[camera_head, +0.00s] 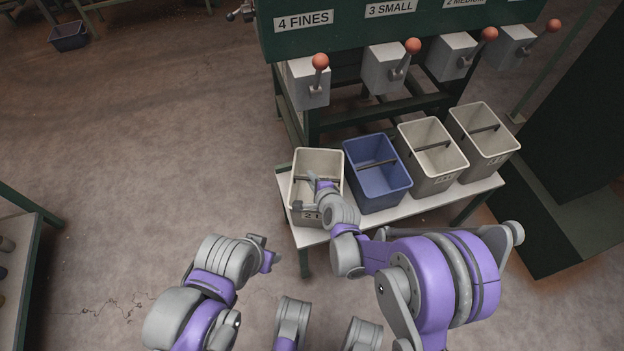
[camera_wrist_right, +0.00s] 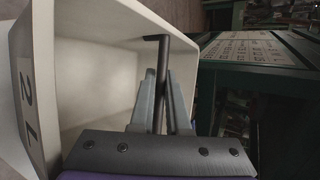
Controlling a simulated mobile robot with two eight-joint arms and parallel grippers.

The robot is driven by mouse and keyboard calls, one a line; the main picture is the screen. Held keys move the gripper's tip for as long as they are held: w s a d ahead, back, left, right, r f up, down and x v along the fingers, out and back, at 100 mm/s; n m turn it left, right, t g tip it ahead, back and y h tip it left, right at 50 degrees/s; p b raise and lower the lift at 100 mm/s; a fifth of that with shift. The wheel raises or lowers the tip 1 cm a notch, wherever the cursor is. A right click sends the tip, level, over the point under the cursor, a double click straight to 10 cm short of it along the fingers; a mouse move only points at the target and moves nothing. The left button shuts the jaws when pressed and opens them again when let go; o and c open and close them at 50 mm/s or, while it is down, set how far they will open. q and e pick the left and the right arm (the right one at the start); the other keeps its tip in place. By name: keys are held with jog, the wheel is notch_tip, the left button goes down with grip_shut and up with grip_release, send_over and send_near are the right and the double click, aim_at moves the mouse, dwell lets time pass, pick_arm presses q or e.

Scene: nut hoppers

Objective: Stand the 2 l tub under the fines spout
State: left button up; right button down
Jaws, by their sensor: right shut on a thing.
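The cream 2 l tub (camera_head: 318,162) is at the left end of the white shelf (camera_head: 284,184), below and in front of the fines spout (camera_head: 308,88). It looks upright; I cannot tell whether its base fully touches the shelf. Its "2 L" label shows in the right wrist view, on the tub's wall (camera_wrist_right: 90,70). My right gripper (camera_head: 314,184) is shut on the tub's dark handle bar, which passes between the fingers in the right wrist view (camera_wrist_right: 160,100). My left gripper (camera_head: 264,252) is away from the shelf; its finger gap is unclear.
A blue tub (camera_head: 378,152) stands close on the right, then two cream tubs (camera_head: 432,132) (camera_head: 482,120) under the other spouts. Orange-knobbed levers (camera_head: 320,62) stick out above. A green bench (camera_head: 30,222) is at far left. Floor left of the shelf is clear.

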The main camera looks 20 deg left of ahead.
jog(key=c, duration=1.3)
grip_release()
jog(key=shift+f, duration=0.1)
jog(key=o, duration=0.4)
jog(key=shift+r, duration=0.25)
jog(key=p+v, duration=0.2)
jog(key=v, duration=1)
